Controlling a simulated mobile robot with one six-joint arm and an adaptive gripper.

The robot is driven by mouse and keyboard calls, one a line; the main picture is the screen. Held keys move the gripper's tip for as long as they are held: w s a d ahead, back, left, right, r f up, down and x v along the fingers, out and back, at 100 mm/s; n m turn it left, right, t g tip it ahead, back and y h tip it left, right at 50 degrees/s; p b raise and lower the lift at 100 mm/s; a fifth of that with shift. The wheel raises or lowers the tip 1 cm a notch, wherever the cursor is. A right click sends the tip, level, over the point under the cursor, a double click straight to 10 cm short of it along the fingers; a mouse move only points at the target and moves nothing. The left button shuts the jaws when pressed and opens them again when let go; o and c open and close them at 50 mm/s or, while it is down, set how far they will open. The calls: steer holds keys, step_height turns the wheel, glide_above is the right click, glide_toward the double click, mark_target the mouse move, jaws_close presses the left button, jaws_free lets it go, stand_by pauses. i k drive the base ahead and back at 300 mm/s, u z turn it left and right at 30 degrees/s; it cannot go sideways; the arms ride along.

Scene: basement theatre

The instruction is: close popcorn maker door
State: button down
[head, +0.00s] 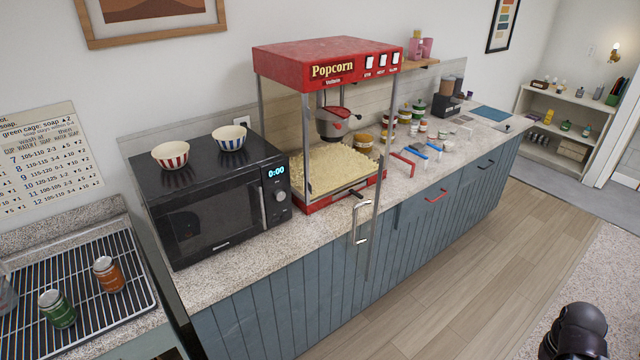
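The red popcorn maker (330,58) stands on the counter in the head view, its clear case holding a kettle (335,122) and a bed of popcorn (335,168). Its clear door (374,215) is open. It is swung out past the counter's front edge and seen nearly edge-on, with a metal handle (361,222) low on it. The hinge line is hard to make out. A dark part of my arm shows at the bottom right, well apart from the door. My gripper is not visible.
A black microwave (215,205) with two striped bowls stands left of the popcorn maker. Several jars and small coloured-handled items lie on the counter (300,235) to the right. The wooden floor (480,260) in front of the cabinets is clear. A rack with two cans is at left.

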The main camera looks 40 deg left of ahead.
mark_target(354, 221)
steer(key=z, duration=1.45)
steer(key=k, duration=0.1)
steer(key=u, duration=2.7)
steer(key=i, duration=0.5)
steer(key=z, duration=0.1)
steer(key=k, duration=0.25)
steer(key=u, duration=0.05)
